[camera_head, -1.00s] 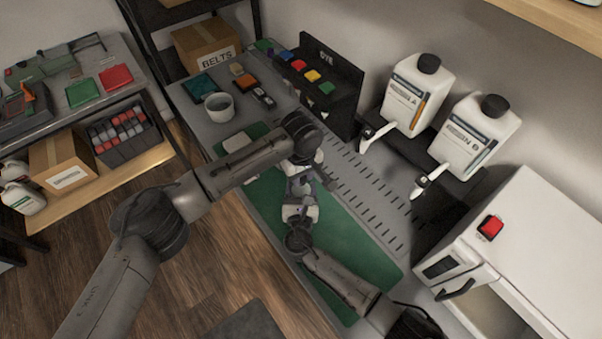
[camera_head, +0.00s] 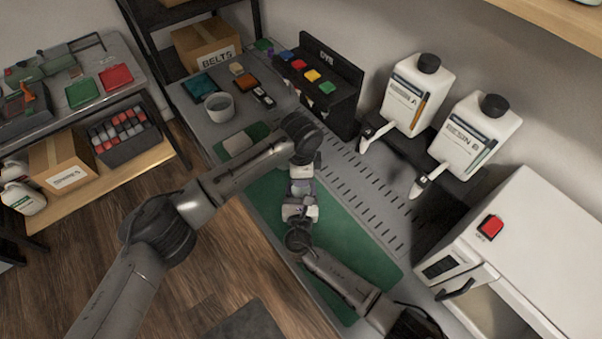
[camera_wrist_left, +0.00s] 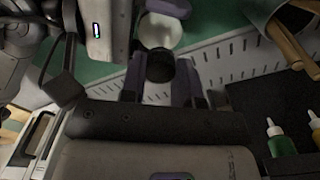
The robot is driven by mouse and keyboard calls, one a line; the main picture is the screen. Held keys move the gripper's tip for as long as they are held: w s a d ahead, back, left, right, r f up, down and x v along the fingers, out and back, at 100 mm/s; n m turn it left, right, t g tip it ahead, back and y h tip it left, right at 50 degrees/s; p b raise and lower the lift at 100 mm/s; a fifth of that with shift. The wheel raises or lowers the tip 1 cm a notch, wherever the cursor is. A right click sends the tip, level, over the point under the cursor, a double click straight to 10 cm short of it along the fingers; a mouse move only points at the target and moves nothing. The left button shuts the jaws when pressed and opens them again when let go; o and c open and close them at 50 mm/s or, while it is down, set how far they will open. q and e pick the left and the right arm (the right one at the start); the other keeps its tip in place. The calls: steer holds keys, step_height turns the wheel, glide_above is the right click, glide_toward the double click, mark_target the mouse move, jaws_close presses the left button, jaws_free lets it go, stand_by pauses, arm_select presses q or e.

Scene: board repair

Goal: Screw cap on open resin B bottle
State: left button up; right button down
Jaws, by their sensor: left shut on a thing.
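My left gripper (camera_wrist_left: 160,85) is shut on a small black cap (camera_wrist_left: 160,66), which sits between its dark fingers in the left wrist view. A pale round thing (camera_wrist_left: 160,32) shows just beyond the cap. It may be the open bottle, but I see no label, and I cannot tell whether the cap touches it. In the head view my left gripper (camera_head: 303,172) and my right gripper (camera_head: 299,205) meet over the green mat (camera_head: 345,245). The right fingers and anything between them are too hidden to read.
White jugs marked resin A (camera_head: 408,100) and resin B (camera_head: 475,140) stand black-capped on a rack at the back. A white oven (camera_head: 530,240) stands at the right. The mat's right part is clear.

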arm_select(q)
steer(key=m, duration=1.2)
steer(key=o, duration=1)
steer(key=shift+r, duration=2.25)
steer(key=shift+c, duration=0.2)
